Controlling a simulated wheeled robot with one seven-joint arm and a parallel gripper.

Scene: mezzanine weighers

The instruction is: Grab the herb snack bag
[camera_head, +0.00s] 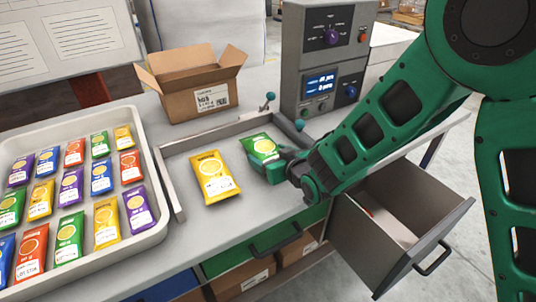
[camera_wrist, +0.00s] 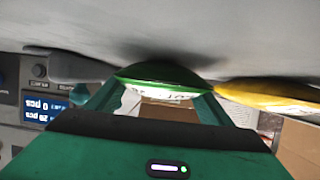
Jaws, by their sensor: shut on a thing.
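A green herb snack bag (camera_head: 259,146) with a pale round print is at my gripper on the grey weighing surface in the head view. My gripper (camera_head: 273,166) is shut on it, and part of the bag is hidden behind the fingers. In the wrist view, the green bag (camera_wrist: 168,76) spans between the fingertips, close to the grey surface with a dark shadow beside it. I cannot tell whether it still touches the surface.
A yellow bag (camera_head: 213,177) lies left of the green one. A white tray (camera_head: 158,232) holds several coloured bags. An open carton (camera_head: 199,96) and a grey weigher (camera_head: 322,55) stand behind. An open drawer (camera_head: 447,218) juts out at front right.

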